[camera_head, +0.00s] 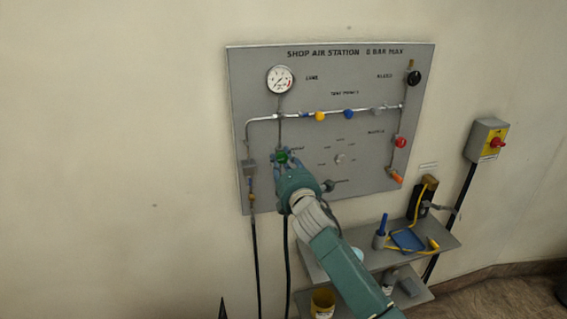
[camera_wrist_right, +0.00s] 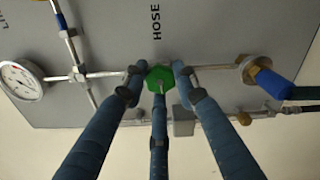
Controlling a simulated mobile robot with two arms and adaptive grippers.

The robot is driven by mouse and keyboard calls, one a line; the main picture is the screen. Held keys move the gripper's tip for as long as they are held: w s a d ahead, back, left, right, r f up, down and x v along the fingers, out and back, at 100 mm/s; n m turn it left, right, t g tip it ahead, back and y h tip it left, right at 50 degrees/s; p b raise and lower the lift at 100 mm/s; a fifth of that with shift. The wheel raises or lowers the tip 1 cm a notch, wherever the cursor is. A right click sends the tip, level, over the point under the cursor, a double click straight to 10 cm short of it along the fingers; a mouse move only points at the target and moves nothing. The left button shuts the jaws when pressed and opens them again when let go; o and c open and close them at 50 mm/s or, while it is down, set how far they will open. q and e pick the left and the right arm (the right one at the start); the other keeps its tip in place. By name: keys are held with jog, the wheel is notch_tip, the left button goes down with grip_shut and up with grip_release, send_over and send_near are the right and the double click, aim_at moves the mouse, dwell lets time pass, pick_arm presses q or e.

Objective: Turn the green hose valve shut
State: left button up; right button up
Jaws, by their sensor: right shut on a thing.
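The green hose valve (camera_head: 283,157) sits on the left part of the grey wall panel (camera_head: 235,90), below the round gauge. In the right wrist view its green knob (camera_wrist_right: 160,78) lies under the panel lettering HOSE. My right gripper (camera_head: 287,163) reaches the panel and is shut on the green knob. In the right wrist view its blue fingers (camera_wrist_right: 158,82) surround the knob, one on each side and one from below. The head view shows the knob partly hidden by the gripper. My left gripper is not in view.
The panel also carries a gauge (camera_head: 280,79), yellow (camera_head: 320,116) and blue (camera_head: 348,114) knobs, a red knob (camera_head: 401,142) and an orange handle (camera_head: 396,177). Shelves (camera_head: 440,240) with tools stand below right. A yellow switch box (camera_head: 487,140) hangs further right. The left wall is bare.

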jog(key=m, duration=0.2)
jog(key=f+m+b, duration=0.1)
jog(key=m, duration=0.2)
jog(key=shift+s+a+m, duration=0.1)
jog(key=shift+a+m, duration=0.1)
jog(key=shift+m, duration=0.1)
jog(key=m+b, duration=0.1)
jog(key=m, duration=0.4)
jog(key=shift+r, duration=0.2)
jog(key=m, duration=0.5)
jog(key=shift+r+m, duration=0.25)
jog(key=shift+m, duration=0.05)
jog(key=shift+r+m, duration=0.25)
jog(key=shift+m, duration=1.45)
jog(key=shift+d+r, duration=0.1)
jog(key=shift+r, duration=0.15)
jog(key=o, duration=1.2)
jog(key=shift+c, duration=0.2)
jog(key=shift+f, duration=0.15)
jog(key=shift+s+d+f, duration=0.15)
jog(key=shift+s, duration=0.3)
jog(key=v, duration=0.6)
jog(key=shift+s, duration=0.2)
